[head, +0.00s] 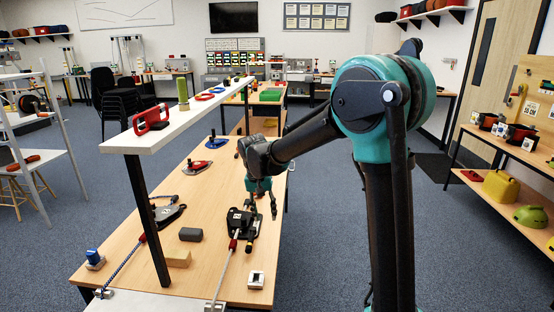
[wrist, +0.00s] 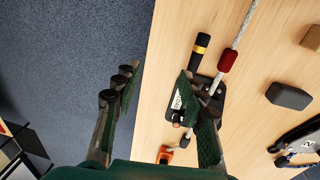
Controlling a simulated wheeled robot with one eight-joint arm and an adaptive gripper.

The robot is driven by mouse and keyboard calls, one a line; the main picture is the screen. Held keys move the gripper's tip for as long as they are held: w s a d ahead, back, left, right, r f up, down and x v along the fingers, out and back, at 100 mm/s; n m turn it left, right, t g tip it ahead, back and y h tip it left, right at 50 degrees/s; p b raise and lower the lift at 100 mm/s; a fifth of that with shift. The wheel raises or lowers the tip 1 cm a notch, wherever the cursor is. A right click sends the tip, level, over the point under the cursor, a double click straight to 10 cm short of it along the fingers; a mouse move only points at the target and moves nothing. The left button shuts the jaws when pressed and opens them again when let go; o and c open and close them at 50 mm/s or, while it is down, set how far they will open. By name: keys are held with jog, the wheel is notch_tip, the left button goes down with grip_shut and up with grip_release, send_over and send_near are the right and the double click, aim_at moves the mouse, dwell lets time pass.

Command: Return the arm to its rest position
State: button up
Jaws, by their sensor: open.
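My arm reaches from the right over the wooden workbench (head: 218,262) in the head view. My gripper (head: 261,200) points down above the bench, close to a black rope device (head: 243,224). In the wrist view my gripper (wrist: 155,95) is open, with nothing between its fingers. Its right finger covers part of the black device (wrist: 177,103). A pale rope with a red sleeve (wrist: 228,62) runs into that device, and a black handle with a yellow band (wrist: 201,50) sticks out of it. I cannot tell whether a finger touches the device.
A raised white shelf (head: 180,132) on a black post (head: 147,222) stands along the bench's left side, carrying a red device (head: 151,119) and a green cylinder (head: 183,93). A grey block (head: 191,234) and a tan block (head: 178,258) lie on the bench. Floor is open left of the bench.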

jog(key=s+d+f+t+y, duration=0.1)
jog(key=s+d, duration=0.2)
jog(key=d, duration=0.5)
jog(key=s+d+f, duration=0.1)
jog(key=s+d, duration=0.3)
jog(key=d, duration=0.4)
jog(key=s+d+f+t, duration=0.2)
jog(key=s+d+f, duration=0.3)
jog(key=s+d, duration=0.6)
jog(key=shift+s+d+f+t, duration=0.2)
jog(key=shift+s+t, duration=0.2)
jog(key=shift+s, duration=0.45)
